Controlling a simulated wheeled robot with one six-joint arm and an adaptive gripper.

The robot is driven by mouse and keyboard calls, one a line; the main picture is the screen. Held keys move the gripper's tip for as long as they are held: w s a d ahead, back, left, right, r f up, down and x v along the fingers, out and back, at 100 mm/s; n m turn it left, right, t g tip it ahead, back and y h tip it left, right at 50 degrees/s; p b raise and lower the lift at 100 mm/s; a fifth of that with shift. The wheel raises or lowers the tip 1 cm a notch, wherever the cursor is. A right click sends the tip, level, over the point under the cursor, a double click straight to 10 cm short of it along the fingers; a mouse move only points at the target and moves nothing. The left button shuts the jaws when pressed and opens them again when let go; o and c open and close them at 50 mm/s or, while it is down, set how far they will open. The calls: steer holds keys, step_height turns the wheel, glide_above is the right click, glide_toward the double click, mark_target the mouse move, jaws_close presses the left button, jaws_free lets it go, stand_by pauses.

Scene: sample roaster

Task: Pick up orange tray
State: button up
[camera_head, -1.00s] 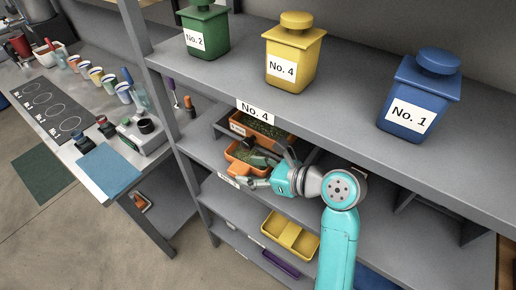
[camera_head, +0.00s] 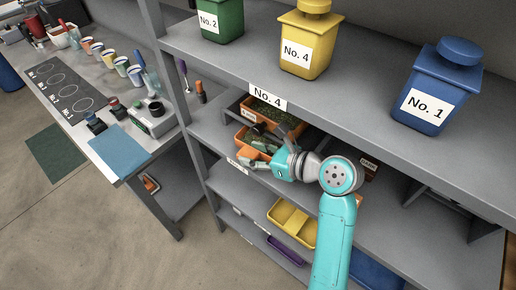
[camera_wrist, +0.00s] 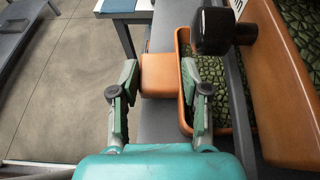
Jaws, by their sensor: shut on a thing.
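An orange tray (camera_head: 243,146) with green beans in it sits at the front of the middle shelf, under the No. 4 sign. In the wrist view, its rim (camera_wrist: 184,112) and bean-filled inside show beside my gripper (camera_wrist: 160,98). An orange tab (camera_wrist: 157,76) on the tray's near side lies between the fingers. My gripper is shut on the tray, with the right finger over its inside. In the head view, my gripper (camera_head: 264,160) hides part of the tray. Whether the tray touches the shelf is unclear.
A second orange bean tray (camera_head: 280,118) stands close behind, also large at right in the wrist view (camera_wrist: 284,85). The upper shelf (camera_head: 350,75) overhangs. A yellow tray (camera_head: 285,214) is below.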

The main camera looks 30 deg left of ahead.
steer(key=shift+s+r, duration=0.1)
steer(key=shift+r, duration=0.55)
steer(key=s+a, duration=0.2)
steer(key=s, duration=2.9)
steer(key=shift+s+a, duration=0.25)
steer(key=shift+s, duration=0.1)
